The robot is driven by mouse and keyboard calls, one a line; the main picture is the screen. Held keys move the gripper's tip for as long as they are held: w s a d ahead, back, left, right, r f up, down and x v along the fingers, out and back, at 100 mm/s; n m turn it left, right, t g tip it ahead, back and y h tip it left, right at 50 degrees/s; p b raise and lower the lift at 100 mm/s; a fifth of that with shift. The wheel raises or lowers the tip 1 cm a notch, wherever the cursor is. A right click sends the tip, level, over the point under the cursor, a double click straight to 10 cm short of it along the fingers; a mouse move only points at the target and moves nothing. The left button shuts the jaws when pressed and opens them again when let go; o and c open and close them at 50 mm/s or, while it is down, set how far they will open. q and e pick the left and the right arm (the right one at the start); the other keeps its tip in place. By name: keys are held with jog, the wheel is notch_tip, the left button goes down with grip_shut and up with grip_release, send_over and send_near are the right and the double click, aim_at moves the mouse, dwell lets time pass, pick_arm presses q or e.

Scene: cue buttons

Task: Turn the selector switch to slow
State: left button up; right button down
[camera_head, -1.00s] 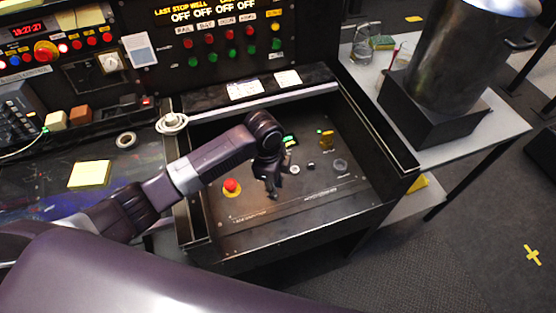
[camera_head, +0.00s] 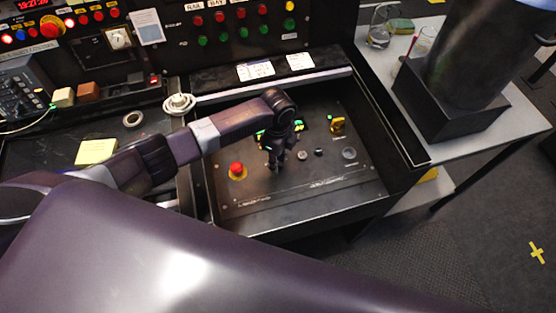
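My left gripper (camera_head: 274,163) hangs fingers-down over the panel, between the red mushroom button (camera_head: 237,169) and a small silver button (camera_head: 302,156). It is left of the switch and apart from it, with nothing visible in its fingers. The fingers are too small and dark to tell open from shut. The gripper and wrist hide part of the panel and its green-lit displays. My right gripper is not in view.
The box's raised rim (camera_head: 408,160) surrounds the panel. A grey round part (camera_head: 349,154) and a black knob (camera_head: 319,152) sit below the switch. A white-and-grey table (camera_head: 490,135) with a large dark cylinder (camera_head: 465,65) stands to the right. An upright button console is behind.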

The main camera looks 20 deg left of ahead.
pick_arm(q)
jog(key=c, duration=0.6)
grip_shut()
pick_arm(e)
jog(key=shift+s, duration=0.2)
pick_arm(q)
jog(key=shift+m, duration=0.3)
jog(key=m, duration=0.8)
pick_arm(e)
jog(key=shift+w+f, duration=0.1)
pick_arm(q)
jog(key=o, duration=0.6)
grip_release()
